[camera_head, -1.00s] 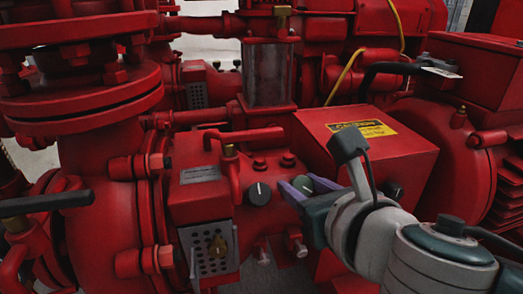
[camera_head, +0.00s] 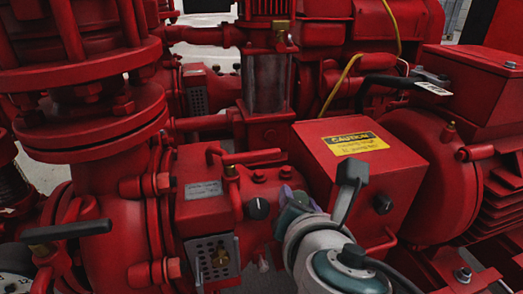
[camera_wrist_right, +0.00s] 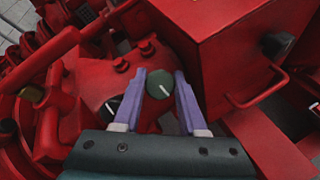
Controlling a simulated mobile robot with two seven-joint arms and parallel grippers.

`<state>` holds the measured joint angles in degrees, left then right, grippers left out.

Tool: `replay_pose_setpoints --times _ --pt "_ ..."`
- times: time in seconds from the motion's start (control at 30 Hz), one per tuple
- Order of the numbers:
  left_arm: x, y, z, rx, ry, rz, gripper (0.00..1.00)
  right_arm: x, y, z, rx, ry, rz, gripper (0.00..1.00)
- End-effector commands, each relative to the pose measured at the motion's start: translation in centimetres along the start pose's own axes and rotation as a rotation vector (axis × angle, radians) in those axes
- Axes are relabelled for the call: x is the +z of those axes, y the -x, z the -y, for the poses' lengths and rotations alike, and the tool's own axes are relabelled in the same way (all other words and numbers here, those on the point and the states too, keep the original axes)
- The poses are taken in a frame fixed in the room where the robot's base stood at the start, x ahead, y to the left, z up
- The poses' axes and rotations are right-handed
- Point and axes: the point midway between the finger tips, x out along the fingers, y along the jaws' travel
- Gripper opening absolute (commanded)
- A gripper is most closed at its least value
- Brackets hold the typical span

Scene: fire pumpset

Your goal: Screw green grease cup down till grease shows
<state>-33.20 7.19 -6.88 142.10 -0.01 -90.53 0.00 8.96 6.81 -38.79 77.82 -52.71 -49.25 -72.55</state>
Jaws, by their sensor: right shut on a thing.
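The green grease cup (camera_wrist_right: 159,84), a round cap with a white line, sits on the red pump housing in the right wrist view. The purple fingers of my right gripper (camera_wrist_right: 160,80) stand on either side of it and are shut on it. The white line slants down to the right. In the head view my right gripper (camera_head: 289,198) reaches the housing from the lower right and hides the cup. No grease can be made out. My left gripper is not in view.
A black knob with a white mark (camera_head: 258,208) sits close left of the right gripper; it also shows in the wrist view (camera_wrist_right: 112,106). A red box with a yellow caution label (camera_head: 363,143) stands to the right.

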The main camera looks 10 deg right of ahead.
Motion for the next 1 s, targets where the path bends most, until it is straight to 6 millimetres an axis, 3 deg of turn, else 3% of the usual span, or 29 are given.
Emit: replay_pose_setpoints --times 0.5,1.0 --pt "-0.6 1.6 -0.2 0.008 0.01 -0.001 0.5 0.1 0.0 -0.1 -0.131 -0.316 0.001 0.0" --pt "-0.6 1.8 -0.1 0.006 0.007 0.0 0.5 0.1 0.0 0.0 -0.156 -0.377 0.003 0.0"
